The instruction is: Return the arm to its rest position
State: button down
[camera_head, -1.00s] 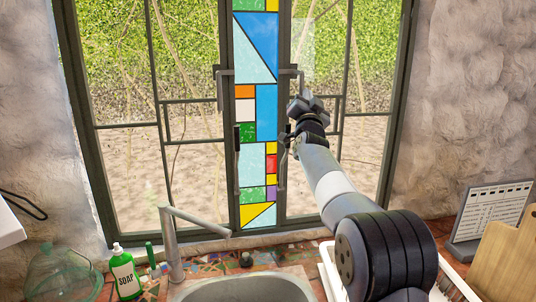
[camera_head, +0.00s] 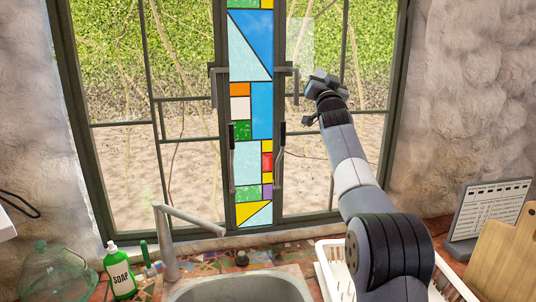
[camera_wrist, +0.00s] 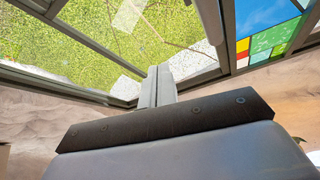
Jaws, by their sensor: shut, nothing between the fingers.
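My gripper (camera_head: 320,82) is raised in front of the right window pane in the head view, at the end of my extended arm. It is shut and empty. In the wrist view, the closed fingers (camera_wrist: 157,86) point up toward the window glass and frame. Nothing is held between them. The gripper appears apart from the window handles, though its exact distance from the glass is hard to tell.
The window (camera_head: 180,100) has a stained-glass strip (camera_head: 247,150) and protruding handles near my gripper. Below are a faucet (camera_head: 170,240), sink (camera_head: 240,288), soap bottle (camera_head: 119,272), glass jug (camera_head: 55,272), white rack (camera_head: 333,268), calendar (camera_head: 487,208) and cutting board (camera_head: 505,258).

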jog(key=r+n+y+p, duration=0.1)
jog(key=n+y+p, duration=0.1)
jog(key=n, duration=0.1)
jog(key=shift+r+n+y, duration=0.3)
jog(key=shift+r, duration=0.05)
dwell(0.3)
jog(key=shift+r, duration=0.1)
